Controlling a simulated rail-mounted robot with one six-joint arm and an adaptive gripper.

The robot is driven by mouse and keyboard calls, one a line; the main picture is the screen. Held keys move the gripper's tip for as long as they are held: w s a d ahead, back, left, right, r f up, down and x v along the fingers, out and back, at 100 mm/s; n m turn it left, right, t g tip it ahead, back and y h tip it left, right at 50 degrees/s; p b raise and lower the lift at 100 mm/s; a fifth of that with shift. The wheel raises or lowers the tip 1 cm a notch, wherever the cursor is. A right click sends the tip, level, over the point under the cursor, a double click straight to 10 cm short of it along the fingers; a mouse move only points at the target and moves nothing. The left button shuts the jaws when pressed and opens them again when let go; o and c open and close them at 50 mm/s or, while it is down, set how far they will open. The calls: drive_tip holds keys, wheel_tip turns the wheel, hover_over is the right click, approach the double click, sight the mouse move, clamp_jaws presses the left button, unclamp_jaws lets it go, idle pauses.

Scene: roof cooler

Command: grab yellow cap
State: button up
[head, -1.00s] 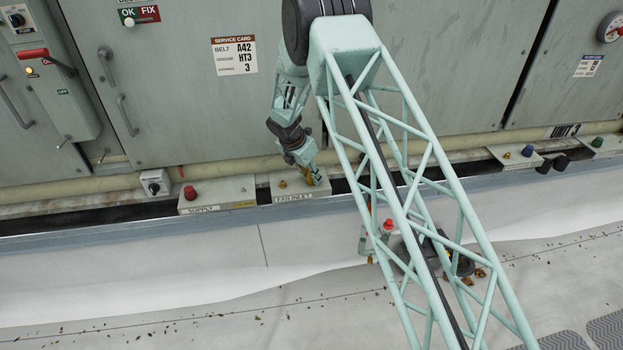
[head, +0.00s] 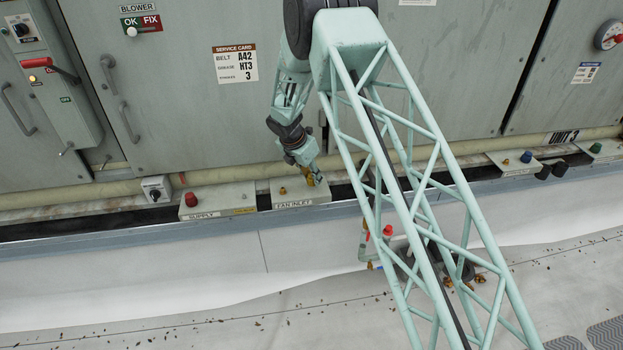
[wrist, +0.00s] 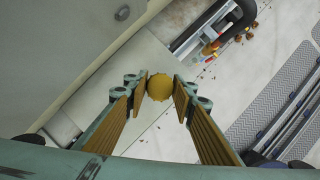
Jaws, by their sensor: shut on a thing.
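The yellow cap (wrist: 160,87) is a round, ridged disc between my fingertips in the wrist view. My gripper (wrist: 160,88) is shut on it, with one tan-padded finger on each side. In the head view my gripper (head: 314,178) is at the right part of the pale box labelled FAN INLET (head: 318,195), pointing down. The cap is mostly hidden there by the fingers. I cannot tell whether it still touches the box.
A small brass fitting (head: 283,191) stands on the same box, left of my gripper. The SUPPLY box with a red cap (head: 191,199) is further left. Boxes with a blue cap (head: 527,153) and a green cap (head: 596,147) are at right. Cabinet doors rise behind.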

drive_tip(key=s+d, duration=0.3)
drive_tip(key=s, duration=0.4)
drive_tip(key=s+d+r, duration=0.1)
drive_tip(key=s+d, duration=0.2)
drive_tip(key=s, duration=0.3)
drive_tip(key=shift+s+d+r, duration=0.15)
drive_tip(key=shift+s+d, duration=0.1)
drive_tip(key=shift+s, duration=0.15)
